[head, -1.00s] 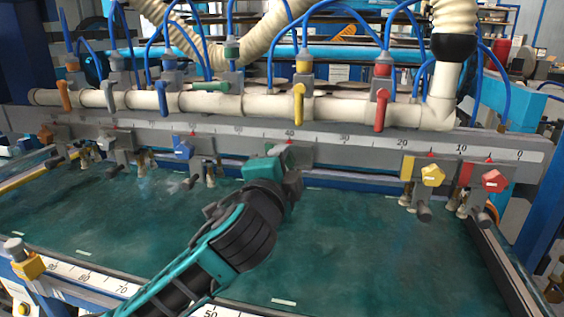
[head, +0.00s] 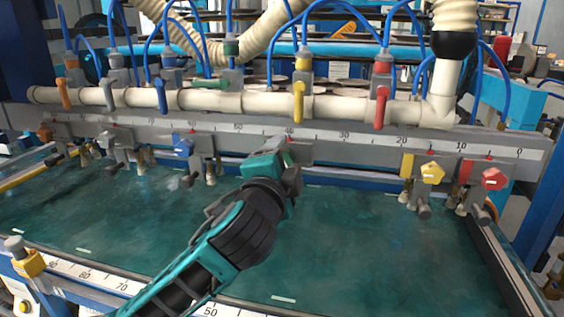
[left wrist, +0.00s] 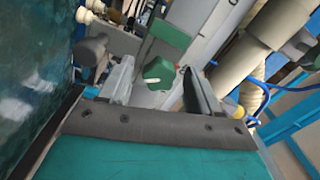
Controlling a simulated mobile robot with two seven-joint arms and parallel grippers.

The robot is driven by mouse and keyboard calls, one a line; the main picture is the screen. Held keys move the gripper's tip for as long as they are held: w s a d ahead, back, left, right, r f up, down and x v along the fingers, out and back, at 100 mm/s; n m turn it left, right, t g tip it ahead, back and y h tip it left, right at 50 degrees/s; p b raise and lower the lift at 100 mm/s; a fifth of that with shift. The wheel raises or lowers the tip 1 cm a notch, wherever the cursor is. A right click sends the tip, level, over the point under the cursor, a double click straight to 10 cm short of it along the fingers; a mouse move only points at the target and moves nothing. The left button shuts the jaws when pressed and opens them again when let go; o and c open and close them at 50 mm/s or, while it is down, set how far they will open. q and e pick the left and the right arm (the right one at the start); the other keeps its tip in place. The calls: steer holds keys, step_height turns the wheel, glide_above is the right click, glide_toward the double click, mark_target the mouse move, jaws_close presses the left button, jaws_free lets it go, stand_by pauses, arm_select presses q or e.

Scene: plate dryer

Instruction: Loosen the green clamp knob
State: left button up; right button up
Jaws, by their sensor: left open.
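The green clamp knob (left wrist: 158,74) shows in the left wrist view between the two fingers of my left gripper (left wrist: 157,68). The fingers are open, with a gap visible on each side of the knob. The green block of the same clamp (left wrist: 172,33) lies just beyond the knob. In the head view my left gripper (head: 284,165) is at the ruled rail near the 40 mark. It hides the green knob there, and only part of the grey clamp body (head: 301,152) shows behind it. My right gripper is not in view.
The ruled grey rail (head: 350,145) also carries a blue knob (head: 183,146), a yellow knob (head: 432,173) and a red knob (head: 494,179). Above runs a cream pipe (head: 335,107) with coloured levers and blue hoses. The green bed (head: 360,240) below is mostly clear.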

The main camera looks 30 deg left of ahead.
arm_select(q)
steer(key=p+v, duration=0.9)
steer(key=v, duration=0.4)
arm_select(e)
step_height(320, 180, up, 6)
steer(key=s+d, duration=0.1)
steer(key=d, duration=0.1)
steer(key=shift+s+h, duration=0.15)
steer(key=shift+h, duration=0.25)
arm_select(q)
steer(key=shift+w, duration=0.1)
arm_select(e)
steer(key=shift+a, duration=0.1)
